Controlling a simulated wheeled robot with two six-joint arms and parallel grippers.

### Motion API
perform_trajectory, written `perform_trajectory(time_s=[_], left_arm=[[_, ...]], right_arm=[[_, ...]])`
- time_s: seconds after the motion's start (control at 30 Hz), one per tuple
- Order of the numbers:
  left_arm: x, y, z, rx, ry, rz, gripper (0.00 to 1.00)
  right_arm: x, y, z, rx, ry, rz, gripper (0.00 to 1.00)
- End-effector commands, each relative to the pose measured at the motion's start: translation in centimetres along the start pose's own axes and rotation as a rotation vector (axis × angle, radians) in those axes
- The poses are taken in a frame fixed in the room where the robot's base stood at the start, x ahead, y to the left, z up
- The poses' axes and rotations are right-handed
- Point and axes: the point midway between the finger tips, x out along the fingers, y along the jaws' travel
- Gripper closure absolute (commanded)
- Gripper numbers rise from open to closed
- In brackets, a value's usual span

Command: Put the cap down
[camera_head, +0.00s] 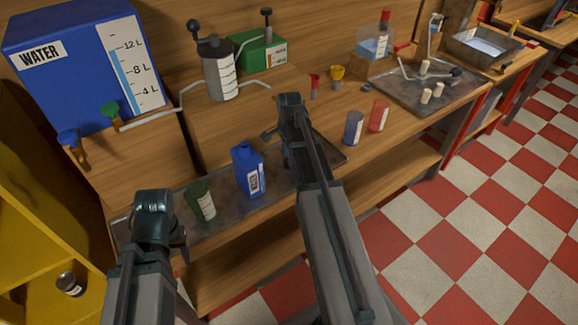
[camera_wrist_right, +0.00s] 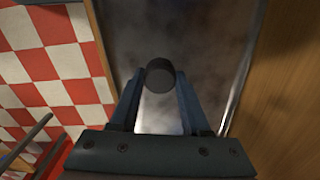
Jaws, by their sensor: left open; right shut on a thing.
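The cap (camera_wrist_right: 159,76), a small dark cylinder, sits between the fingertips of my right gripper (camera_wrist_right: 160,88) in the right wrist view. The gripper is shut on it, above a grey metal tray (camera_wrist_right: 205,40). I cannot tell whether the cap touches the tray. In the head view my right arm covers the cap and most of that gripper. My left gripper (camera_head: 178,240) is open at the front left of the bench, partly hidden behind its own wrist. A blue jug (camera_head: 248,172) stands upright on the tray between the arms.
A dark green cup (camera_head: 201,203) stands left of the jug. A blue cup (camera_head: 354,128) and a red cup (camera_head: 379,115) stand right of my right arm. A water tank (camera_head: 75,65) and a pump canister (camera_head: 219,70) stand behind. The tray's right end looks bare.

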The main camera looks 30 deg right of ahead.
Motion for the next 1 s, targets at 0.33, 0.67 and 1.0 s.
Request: perform_trajectory(time_s=[0.33,0.67,1.0], left_arm=[[3.8,0.4,-0.2,0.0,0.0,0.0,0.5],[3.8,0.4,-0.2,0.0,0.0,0.0,0.5],[3.8,0.4,-0.2,0.0,0.0,0.0,0.5]], right_arm=[[3.8,-0.1,-0.1,0.0,0.0,0.0,1.0],[3.9,-0.1,0.0,0.0,0.0,0.0,1.0],[3.8,-0.1,0.0,0.0,0.0,0.0,0.23]])
